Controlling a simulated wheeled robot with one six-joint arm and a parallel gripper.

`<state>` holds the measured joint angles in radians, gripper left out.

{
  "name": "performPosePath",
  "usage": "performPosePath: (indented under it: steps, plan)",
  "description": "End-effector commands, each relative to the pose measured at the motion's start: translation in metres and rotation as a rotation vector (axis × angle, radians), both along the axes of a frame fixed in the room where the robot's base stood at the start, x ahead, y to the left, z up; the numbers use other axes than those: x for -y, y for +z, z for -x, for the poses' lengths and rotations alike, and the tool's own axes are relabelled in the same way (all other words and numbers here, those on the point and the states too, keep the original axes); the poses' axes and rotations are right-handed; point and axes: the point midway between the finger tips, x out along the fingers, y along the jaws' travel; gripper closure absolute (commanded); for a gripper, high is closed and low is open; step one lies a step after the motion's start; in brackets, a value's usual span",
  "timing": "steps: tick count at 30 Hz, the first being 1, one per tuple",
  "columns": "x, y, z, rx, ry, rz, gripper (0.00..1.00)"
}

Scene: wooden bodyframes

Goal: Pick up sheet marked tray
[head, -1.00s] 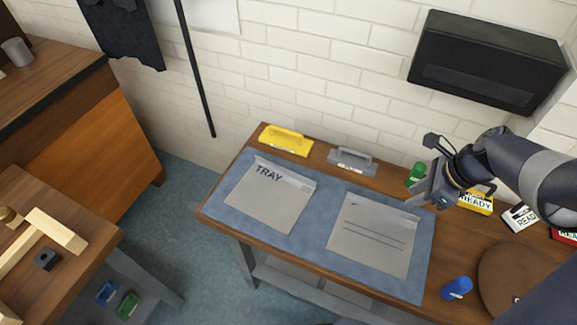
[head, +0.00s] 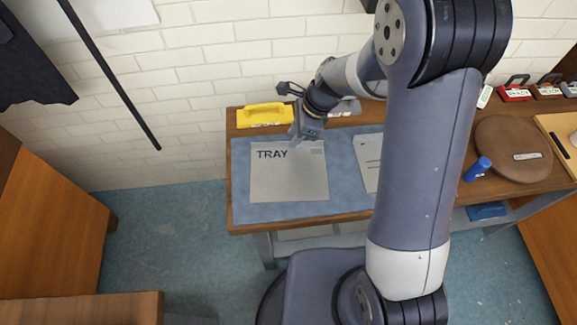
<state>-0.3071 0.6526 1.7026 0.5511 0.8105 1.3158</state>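The grey sheet marked TRAY (head: 288,180) lies flat on the left part of a blue mat (head: 245,213) on the wooden workbench. My gripper (head: 296,142) is over the back edge of this sheet, near its middle and right of the printed word. I cannot tell from this view whether it touches the sheet or hovers above it. The fingers are small and partly hidden, so their opening is unclear. A second grey sheet (head: 368,160) with printed lines lies to the right, mostly hidden behind my arm.
A yellow handled tool (head: 265,115) sits at the bench's back left, close to my gripper. A grey handled tool (head: 346,108) is partly hidden behind my arm. A blue cylinder (head: 477,169) and a brown round-edged board (head: 513,150) are on the right. The wall is close behind.

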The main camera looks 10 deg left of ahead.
Motion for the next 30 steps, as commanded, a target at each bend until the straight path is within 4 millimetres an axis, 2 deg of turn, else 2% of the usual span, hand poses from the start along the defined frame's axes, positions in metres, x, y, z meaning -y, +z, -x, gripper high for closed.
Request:
performPosePath:
  steps: [7,16,26,30]
  plan:
    - [-0.012,-0.026,0.0,-0.002,0.001,0.001,0.72]
    - [-0.013,-0.029,0.0,0.0,0.001,0.0,0.73]
    - [-0.013,-0.029,0.0,0.0,0.0,0.0,1.0]
    - [-0.013,-0.029,0.0,0.0,0.0,0.0,1.0]
